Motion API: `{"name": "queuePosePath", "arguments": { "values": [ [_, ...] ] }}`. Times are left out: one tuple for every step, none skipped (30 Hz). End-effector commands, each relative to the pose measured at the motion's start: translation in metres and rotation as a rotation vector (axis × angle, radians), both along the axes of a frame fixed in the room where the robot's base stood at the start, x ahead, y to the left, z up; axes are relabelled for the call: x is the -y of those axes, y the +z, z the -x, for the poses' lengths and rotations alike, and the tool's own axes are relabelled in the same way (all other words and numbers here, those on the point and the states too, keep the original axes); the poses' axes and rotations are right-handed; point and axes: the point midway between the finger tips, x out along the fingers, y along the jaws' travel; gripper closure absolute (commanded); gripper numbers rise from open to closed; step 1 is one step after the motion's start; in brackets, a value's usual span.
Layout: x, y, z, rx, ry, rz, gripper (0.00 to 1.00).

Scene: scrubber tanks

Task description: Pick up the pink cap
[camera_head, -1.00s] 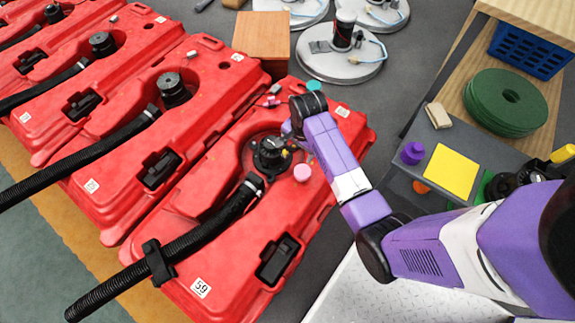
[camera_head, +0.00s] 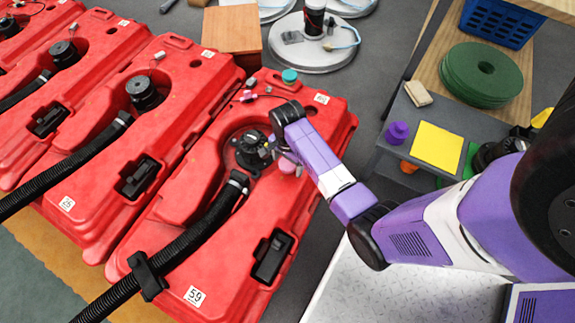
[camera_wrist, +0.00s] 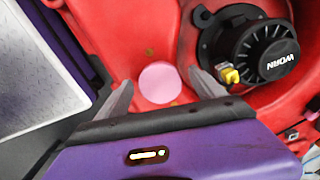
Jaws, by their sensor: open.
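The pink cap (camera_wrist: 159,83) lies on the red tank numbered 59 (camera_head: 215,252), a round disc beside the tank's black lid (camera_wrist: 258,50). In the wrist view it sits between the two spread fingers of my gripper (camera_wrist: 160,92), which is open. I cannot tell how far the fingertips are above the tank surface. In the head view the pink cap (camera_head: 287,166) is partly hidden by my gripper (camera_head: 284,158), which hangs over the tank just right of the black lid.
A black hose (camera_head: 190,240) runs along the tank from near the lid. A teal cap (camera_head: 289,76) and small pink pieces (camera_head: 248,96) lie at the tank's far end. A grey table with a yellow sheet (camera_head: 437,146) and a purple knob (camera_head: 397,132) stands to the right.

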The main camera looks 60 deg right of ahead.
Motion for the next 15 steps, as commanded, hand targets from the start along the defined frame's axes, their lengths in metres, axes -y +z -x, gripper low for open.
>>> {"name": "queuePosePath", "arguments": {
  "values": [
    [0.0000, -0.0037, 0.0000, 0.000, 0.000, 0.000, 0.21],
    [0.0000, -0.0037, 0.0000, 0.000, 0.000, 0.000, 0.21],
    [0.0000, -0.0032, 0.0000, 0.000, 0.000, 0.000, 0.21],
    [0.0000, -0.0028, -0.0001, 0.000, 0.000, 0.000, 0.21],
    [0.0000, -0.0025, -0.0001, 0.000, 0.000, 0.000, 0.21],
    [0.0000, -0.0025, -0.0001, 0.000, 0.000, 0.000, 0.21],
    [0.0000, -0.0025, -0.0001, 0.000, 0.000, 0.000, 0.23],
    [0.0000, -0.0024, -0.0001, 0.000, 0.000, 0.000, 0.29],
    [0.0000, -0.0024, -0.0001, 0.000, 0.000, 0.000, 0.37],
    [0.0000, -0.0024, -0.0001, 0.000, 0.000, 0.000, 0.43],
    [0.0000, -0.0024, -0.0001, 0.000, 0.000, 0.000, 0.49],
    [0.0000, -0.0023, -0.0001, 0.000, 0.000, 0.000, 0.56],
    [0.0000, -0.0024, -0.0001, 0.000, 0.000, 0.000, 0.62],
    [0.0000, -0.0023, -0.0001, 0.000, 0.000, 0.000, 0.68],
    [0.0000, -0.0023, -0.0001, 0.000, 0.000, 0.000, 0.76]
  ]
}}
